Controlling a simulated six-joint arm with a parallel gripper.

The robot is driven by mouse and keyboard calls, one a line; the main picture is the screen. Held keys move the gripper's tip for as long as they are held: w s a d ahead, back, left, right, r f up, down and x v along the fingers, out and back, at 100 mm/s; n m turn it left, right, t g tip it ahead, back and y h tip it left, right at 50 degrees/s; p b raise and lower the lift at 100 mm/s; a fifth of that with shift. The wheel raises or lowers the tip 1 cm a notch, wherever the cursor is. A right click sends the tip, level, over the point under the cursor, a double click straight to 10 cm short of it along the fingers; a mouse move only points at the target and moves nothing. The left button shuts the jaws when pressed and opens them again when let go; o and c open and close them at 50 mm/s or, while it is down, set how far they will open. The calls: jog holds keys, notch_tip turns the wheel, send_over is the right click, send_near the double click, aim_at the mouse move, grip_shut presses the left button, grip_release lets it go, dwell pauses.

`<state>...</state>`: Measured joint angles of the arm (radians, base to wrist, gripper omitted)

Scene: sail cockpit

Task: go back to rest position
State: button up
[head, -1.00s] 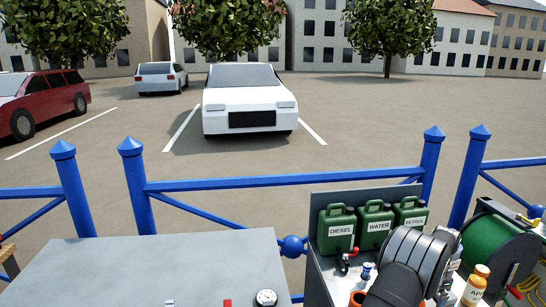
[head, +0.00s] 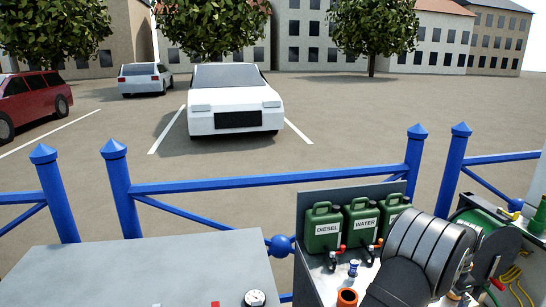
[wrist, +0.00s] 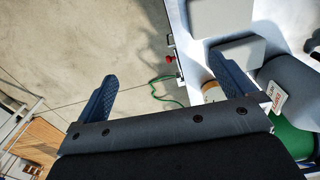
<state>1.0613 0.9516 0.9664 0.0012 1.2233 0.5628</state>
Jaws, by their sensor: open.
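My gripper (wrist: 165,88) shows in the wrist view with its two dark fingers spread wide apart. Nothing is between the fingers, and concrete ground lies below the gap. In the head view my dark arm rises at the lower right in front of the bench, and the fingertips cannot be made out there.
Green cans marked DIESEL (head: 323,228) and WATER (head: 361,222) stand on the bench, with a third partly hidden behind my arm. A green hose reel (head: 482,228) is at right. A grey panel (head: 130,275) with a gauge (head: 254,298) is at left. Blue railing (head: 270,185) runs behind.

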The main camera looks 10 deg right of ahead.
notch_tip(320, 180, up, 13)
jog(key=s, duration=0.1)
jog(key=w+a+n, duration=0.1)
jog(key=w+a, duration=2.2)
jog(key=a, duration=0.1)
jog(key=shift+a+f, duration=0.2)
jog(key=shift+a, duration=0.2)
